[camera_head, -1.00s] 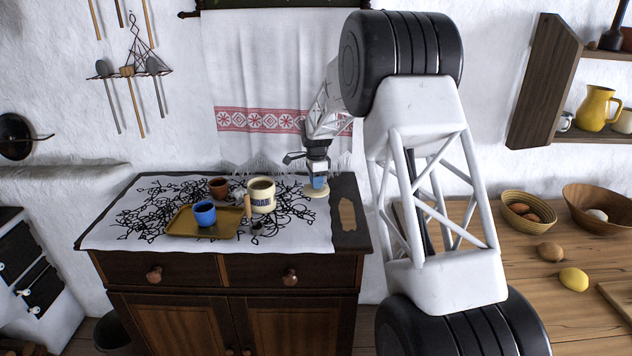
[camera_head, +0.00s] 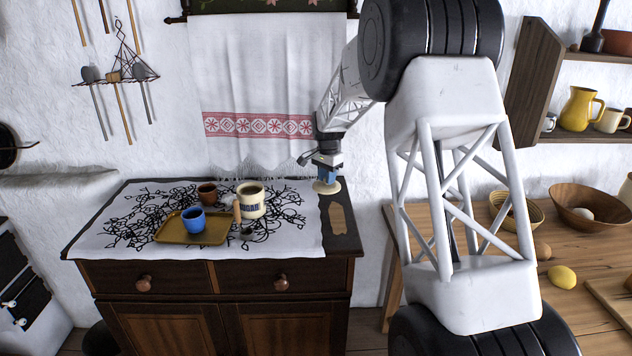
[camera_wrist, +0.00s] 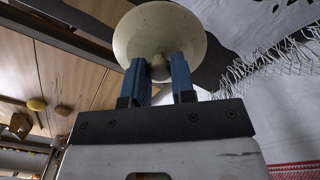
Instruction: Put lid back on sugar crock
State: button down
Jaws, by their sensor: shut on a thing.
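The sugar crock (camera_head: 251,204) is a cream pot with dark lettering, standing upright and uncovered on the white patterned cloth. My gripper (camera_head: 327,179) is to the right of the crock and apart from it. Its blue fingers are shut on the knob of the pale round lid (camera_head: 325,188), which hangs below them over the cabinet's right end. In the wrist view, the fingers (camera_wrist: 160,70) pinch the knob and the lid's disc (camera_wrist: 135,38) spreads beyond them. The exact gap between lid and cabinet top is hard to tell.
Left of the crock, a brass-coloured tray (camera_head: 176,237) carries a blue mug (camera_head: 193,221). A brown cup (camera_head: 207,194) stands behind. A wooden-handled utensil (camera_head: 237,211) lies close by the crock. A hanging towel (camera_head: 265,90) covers the wall behind.

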jog(key=shift+s+d+r+n, duration=2.5)
jog(key=shift+d+r+n, duration=0.1)
jog(key=shift+r+n, duration=0.6)
jog(key=w+a+m, duration=0.1)
jog(key=a+m, duration=0.5)
jog(key=a, duration=0.9)
jog(key=w+a+r+m, duration=0.1)
jog(key=a+m, duration=0.6)
jog(key=a, duration=0.9)
jog(key=shift+w+r, duration=0.25)
jog(key=shift+w, duration=0.45)
jog(key=shift+d+f, duration=0.1)
jog(key=shift+f, duration=0.1)
jog(key=shift+f, duration=3)
jog(key=shift+f, duration=0.2)
